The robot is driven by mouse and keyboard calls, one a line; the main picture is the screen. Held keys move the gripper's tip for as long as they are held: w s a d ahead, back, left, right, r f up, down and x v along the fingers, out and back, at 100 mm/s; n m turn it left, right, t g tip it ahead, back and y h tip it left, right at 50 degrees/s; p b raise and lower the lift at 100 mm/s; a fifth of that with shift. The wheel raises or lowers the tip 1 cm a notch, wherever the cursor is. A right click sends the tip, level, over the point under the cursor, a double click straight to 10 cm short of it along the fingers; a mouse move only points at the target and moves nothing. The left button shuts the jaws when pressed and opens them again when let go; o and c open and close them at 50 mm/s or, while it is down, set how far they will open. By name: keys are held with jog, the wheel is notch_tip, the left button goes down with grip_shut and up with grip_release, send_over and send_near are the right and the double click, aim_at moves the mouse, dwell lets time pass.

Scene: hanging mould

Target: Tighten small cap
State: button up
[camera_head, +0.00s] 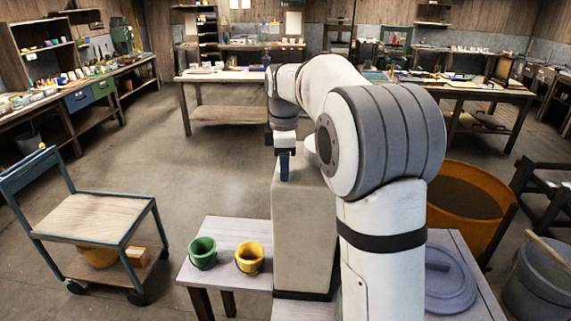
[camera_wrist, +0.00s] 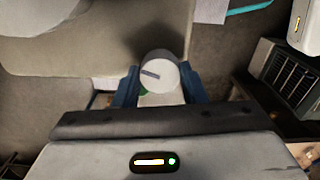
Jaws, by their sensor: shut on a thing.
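The small cap (camera_wrist: 158,70) is a pale grey round knob with a short dark mark on its face, in the middle of the wrist view. My gripper (camera_wrist: 160,88) is shut on it, one blue finger on each side. In the head view my gripper (camera_head: 284,170) points down at the upper part of a tall beige block (camera_head: 302,240), which looks like the mould. The cap cannot be made out in the head view. The wrist view does not show how far the cap is seated.
A low table (camera_head: 212,282) bears a green bucket (camera_head: 202,252) and a yellow bucket (camera_head: 249,258), left of the block. A grey round lid (camera_head: 449,280) and an orange tub (camera_head: 462,205) are at right. A cart (camera_head: 88,217) stands at left. Floor behind the block is clear.

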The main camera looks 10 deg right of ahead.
jog(key=m+p, duration=0.1)
jog(key=m, duration=0.9)
jog(key=shift+m, duration=2)
jog(key=shift+p, duration=0.3)
jog(key=o, duration=1)
jog(key=shift+r+b, duration=0.5)
jog(key=shift+r, duration=3.45)
jog(key=shift+s, duration=0.1)
